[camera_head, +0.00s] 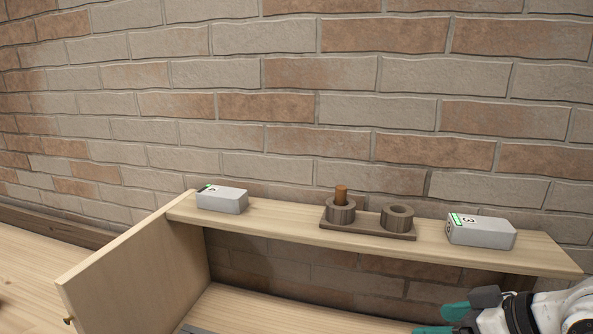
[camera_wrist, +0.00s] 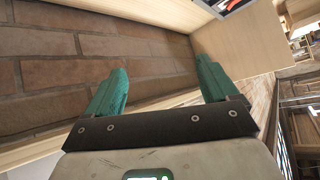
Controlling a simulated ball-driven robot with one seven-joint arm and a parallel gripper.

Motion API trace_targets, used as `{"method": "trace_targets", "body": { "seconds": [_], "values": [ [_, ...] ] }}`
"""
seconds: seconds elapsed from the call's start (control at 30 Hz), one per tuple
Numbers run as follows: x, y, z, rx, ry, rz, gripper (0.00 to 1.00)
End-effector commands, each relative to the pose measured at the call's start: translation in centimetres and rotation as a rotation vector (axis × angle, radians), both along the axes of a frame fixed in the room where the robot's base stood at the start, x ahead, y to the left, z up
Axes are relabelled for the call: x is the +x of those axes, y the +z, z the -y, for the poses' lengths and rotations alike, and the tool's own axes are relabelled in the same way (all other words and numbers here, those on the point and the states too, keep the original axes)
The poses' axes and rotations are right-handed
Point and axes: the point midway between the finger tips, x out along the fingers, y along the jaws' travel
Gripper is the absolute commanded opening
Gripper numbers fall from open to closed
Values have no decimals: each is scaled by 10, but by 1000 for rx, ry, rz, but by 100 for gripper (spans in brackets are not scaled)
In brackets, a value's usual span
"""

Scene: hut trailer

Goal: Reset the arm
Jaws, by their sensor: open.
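My gripper (camera_head: 455,318) shows at the bottom right of the head view, in front of the wooden shelf unit and below its top board. Its two teal fingers also show in the wrist view (camera_wrist: 160,85), spread wide apart with nothing between them. My white arm reaches in from the bottom right corner of the head view. The palm side of the gripper fills the lower middle of the wrist view.
The wooden shelf's top board (camera_head: 285,226) holds a grey box (camera_head: 222,201) at left, another grey box (camera_head: 482,233) at right, and a dark tray (camera_head: 365,229) with two round holders; a brown peg (camera_head: 341,193) stands in one. A brick wall (camera_head: 300,100) stands behind.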

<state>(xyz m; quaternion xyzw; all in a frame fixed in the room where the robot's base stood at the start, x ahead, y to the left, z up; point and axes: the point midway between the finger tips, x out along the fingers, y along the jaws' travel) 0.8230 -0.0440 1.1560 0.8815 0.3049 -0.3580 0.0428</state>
Motion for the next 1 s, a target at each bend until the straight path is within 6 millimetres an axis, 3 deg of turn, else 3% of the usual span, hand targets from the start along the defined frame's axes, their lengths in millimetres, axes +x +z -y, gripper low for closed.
{"method": "trace_targets", "body": {
  "seconds": [0.03,0.27,0.5,0.7,0.8,1.0],
  "values": [
    [-9,-27,-9,25,-37,-47,87],
    [-66,-135,-23,42,-236,-266,87],
    [-170,-233,-13,-85,-430,-509,87],
    [-255,-274,15,-254,-543,-647,87],
    [-279,-282,27,-315,-574,-679,87],
    [-283,-283,28,-324,-578,-683,87]
  ]
}}
